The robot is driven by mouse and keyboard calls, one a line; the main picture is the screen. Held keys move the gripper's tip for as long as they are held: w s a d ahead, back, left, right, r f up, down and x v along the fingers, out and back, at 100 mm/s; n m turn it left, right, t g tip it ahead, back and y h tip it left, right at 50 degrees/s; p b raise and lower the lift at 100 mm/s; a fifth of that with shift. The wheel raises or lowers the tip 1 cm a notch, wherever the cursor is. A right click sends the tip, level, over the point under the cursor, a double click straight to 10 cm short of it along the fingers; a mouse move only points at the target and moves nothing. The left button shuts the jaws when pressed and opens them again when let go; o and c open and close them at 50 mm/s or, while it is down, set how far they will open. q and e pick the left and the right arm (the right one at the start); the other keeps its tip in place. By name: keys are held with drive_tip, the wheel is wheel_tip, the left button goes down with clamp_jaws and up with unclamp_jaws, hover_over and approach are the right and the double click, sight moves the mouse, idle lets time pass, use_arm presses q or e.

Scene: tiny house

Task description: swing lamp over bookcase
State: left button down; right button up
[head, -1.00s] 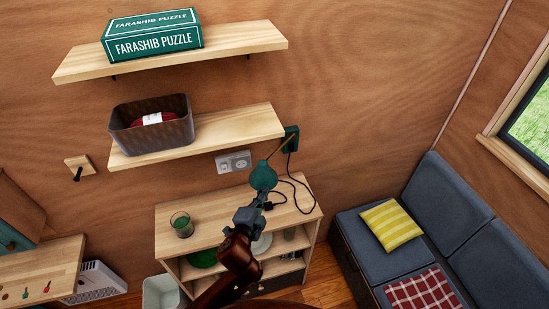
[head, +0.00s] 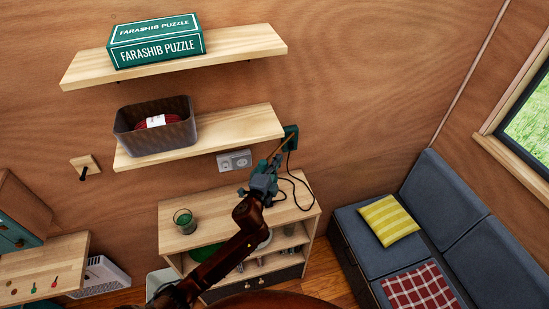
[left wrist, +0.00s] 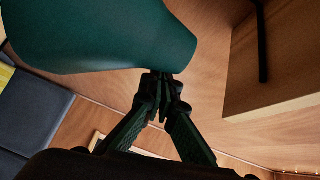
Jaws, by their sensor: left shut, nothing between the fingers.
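The swing lamp has a green wall mount (head: 291,138), a thin wooden arm (head: 281,150) and a green shade that is mostly hidden behind my gripper in the head view. In the left wrist view the dark green shade (left wrist: 100,35) fills the upper left. My left gripper (head: 265,174) is shut and empty at the shade. In the left wrist view its fingertips (left wrist: 163,78) meet beside the shade's lower right edge; I cannot tell if they touch it. The low wooden bookcase (head: 220,225) stands below the lamp. My right gripper is not in view.
Above the bookcase are a wall shelf (head: 240,126) with a dark basket (head: 155,128) and a higher shelf with a puzzle box (head: 156,40). A green glass (head: 184,222) stands on the bookcase. A blue sofa (head: 365,250) is to the right.

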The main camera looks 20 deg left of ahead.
sight(270, 158)
use_arm(q)
drive_tip(key=shift+w+a+f, duration=0.1)
drive_tip(key=shift+a, duration=0.55)
drive_tip(key=shift+w+d, duration=0.1)
drive_tip(key=shift+w+a, duration=0.15)
drive_tip(key=shift+a, duration=0.85)
